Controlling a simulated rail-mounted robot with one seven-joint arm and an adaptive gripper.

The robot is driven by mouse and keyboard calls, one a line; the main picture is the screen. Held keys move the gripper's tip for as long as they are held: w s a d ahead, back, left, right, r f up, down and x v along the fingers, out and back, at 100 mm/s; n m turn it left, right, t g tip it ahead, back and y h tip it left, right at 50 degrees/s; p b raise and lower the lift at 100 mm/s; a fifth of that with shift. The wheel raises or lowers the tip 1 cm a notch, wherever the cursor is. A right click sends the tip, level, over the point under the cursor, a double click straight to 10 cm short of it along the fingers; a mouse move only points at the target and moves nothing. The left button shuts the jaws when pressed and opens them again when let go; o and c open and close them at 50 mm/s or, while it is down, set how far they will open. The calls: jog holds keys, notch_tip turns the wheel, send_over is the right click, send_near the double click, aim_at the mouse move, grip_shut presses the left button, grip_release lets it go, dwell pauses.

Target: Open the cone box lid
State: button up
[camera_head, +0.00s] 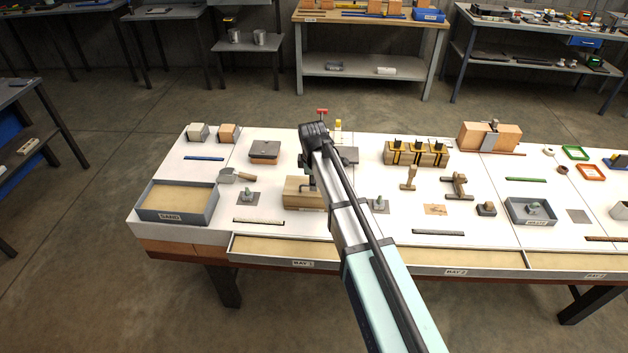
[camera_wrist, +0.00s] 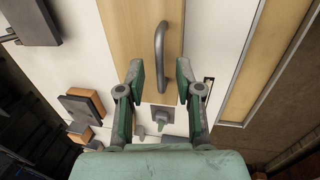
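A pale wooden box (camera_head: 298,194) lies on the white table, partly hidden behind my arm in the head view. Its wooden top fills the upper middle of the wrist view (camera_wrist: 126,40). A grey curved bar handle (camera_wrist: 160,42) stands on that top. The lid looks closed. My gripper (camera_wrist: 160,72) is open and empty. Its two green fingers are apart, with the handle just beyond the tips and roughly centred between them. No contact shows.
A brown block-like box (camera_head: 265,150) stands behind and left of the wooden box. A grey tray (camera_head: 214,207) is at the table's left end. A pale ruler (camera_head: 258,221) lies near the front edge. A dark plate (camera_head: 349,155) lies behind my arm.

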jog(key=shift+f, duration=0.45)
grip_shut()
jog(key=shift+w, duration=0.15)
